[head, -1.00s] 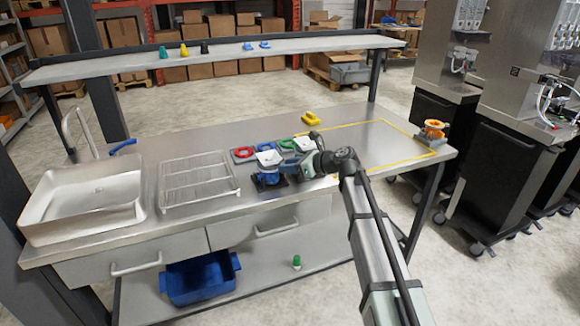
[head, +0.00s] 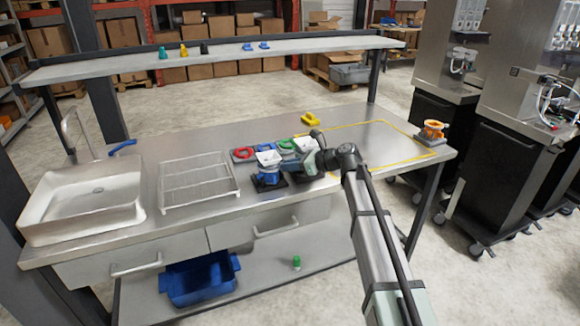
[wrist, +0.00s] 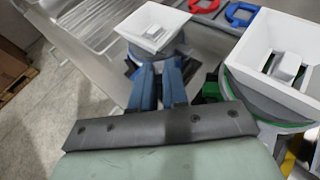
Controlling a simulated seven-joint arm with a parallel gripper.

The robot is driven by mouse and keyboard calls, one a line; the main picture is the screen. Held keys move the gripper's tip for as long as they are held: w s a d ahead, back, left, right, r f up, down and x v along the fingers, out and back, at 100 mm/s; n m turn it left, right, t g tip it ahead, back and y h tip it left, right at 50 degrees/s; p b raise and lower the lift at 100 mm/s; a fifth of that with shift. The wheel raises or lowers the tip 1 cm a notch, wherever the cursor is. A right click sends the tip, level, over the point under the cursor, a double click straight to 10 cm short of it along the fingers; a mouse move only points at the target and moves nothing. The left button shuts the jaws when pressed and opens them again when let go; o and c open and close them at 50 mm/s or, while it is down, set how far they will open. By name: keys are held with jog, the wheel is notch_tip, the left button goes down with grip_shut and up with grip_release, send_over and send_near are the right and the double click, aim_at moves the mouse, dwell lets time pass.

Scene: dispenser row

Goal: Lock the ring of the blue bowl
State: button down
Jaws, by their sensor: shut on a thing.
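The blue bowl (head: 268,178) stands on a dark base at the front of the bench, with a white square hopper (head: 268,158) on top. In the wrist view the hopper (wrist: 153,25) sits beyond my fingertips, and the blue ring is mostly hidden. My gripper (wrist: 160,68) has two blue fingers reaching to the side of the blue bowl, just below the hopper. They are shut on a small part at the ring, which the fingers mostly hide. In the head view my gripper (head: 287,171) comes in from the right.
A second white hopper (wrist: 280,55) on a green-ringed bowl stands close to the right of my fingers. A wire rack (head: 198,180) and sink (head: 85,205) are left. The yellow-outlined area (head: 375,145) at right is mostly clear.

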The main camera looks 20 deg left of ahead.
jog(key=c, duration=1.1)
grip_release()
jog(key=v, duration=1.4)
jog(key=shift+s+a, duration=0.1)
